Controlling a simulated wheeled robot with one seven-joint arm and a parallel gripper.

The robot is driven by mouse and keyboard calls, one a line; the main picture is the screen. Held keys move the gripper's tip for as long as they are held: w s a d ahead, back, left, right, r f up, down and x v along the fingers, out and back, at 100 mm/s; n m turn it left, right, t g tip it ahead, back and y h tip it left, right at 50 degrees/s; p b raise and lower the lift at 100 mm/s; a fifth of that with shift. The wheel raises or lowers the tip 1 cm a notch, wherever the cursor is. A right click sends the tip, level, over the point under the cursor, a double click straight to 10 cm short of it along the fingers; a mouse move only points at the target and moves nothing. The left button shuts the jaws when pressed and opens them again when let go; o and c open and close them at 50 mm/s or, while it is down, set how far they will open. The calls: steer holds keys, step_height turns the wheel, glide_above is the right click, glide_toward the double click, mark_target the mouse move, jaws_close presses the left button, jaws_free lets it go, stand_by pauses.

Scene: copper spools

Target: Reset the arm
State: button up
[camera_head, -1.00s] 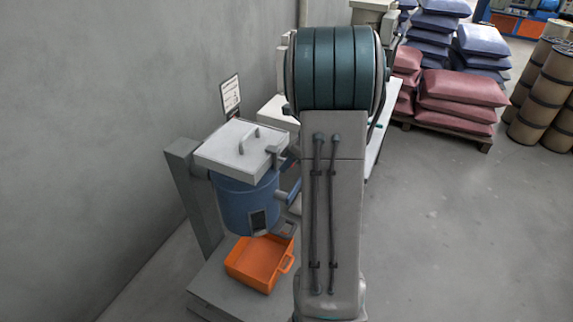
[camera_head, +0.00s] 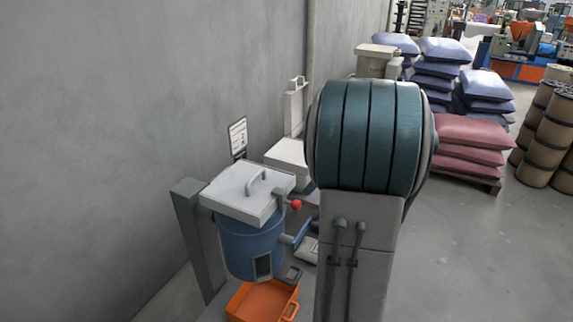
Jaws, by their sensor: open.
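My arm (camera_head: 365,240) fills the lower middle of the head view, a grey link with dark hoses and a large teal-banded joint at its top. The arm is raised and hides part of what stands behind it. My gripper does not show in this view, so its fingers and anything near them cannot be seen.
Left of my arm stands a blue vessel (camera_head: 240,243) with a white lid (camera_head: 247,193), above an orange tray (camera_head: 244,304). A grey wall (camera_head: 120,130) runs along the left. Red sacks (camera_head: 470,130), blue sacks (camera_head: 436,74) and spools (camera_head: 540,145) stand right. The right floor (camera_head: 475,260) is clear.

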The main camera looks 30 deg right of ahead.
steer(key=s+a+n+g+b, duration=0.1)
steer(key=s+a+n, duration=0.2)
steer(key=a+n, duration=0.45)
steer(key=s+a+n+b, duration=0.1)
steer(key=s+a+n, duration=0.2)
steer(key=a+n, duration=0.4)
steer(key=s+a+f+n+h+b, duration=0.2)
steer(key=s+a+n, duration=0.7)
steer(key=n, duration=0.6)
steer(key=shift+s+a+f+h, duration=0.3)
steer(key=shift+s+f+h, duration=0.4)
steer(key=shift+s, duration=0.5)
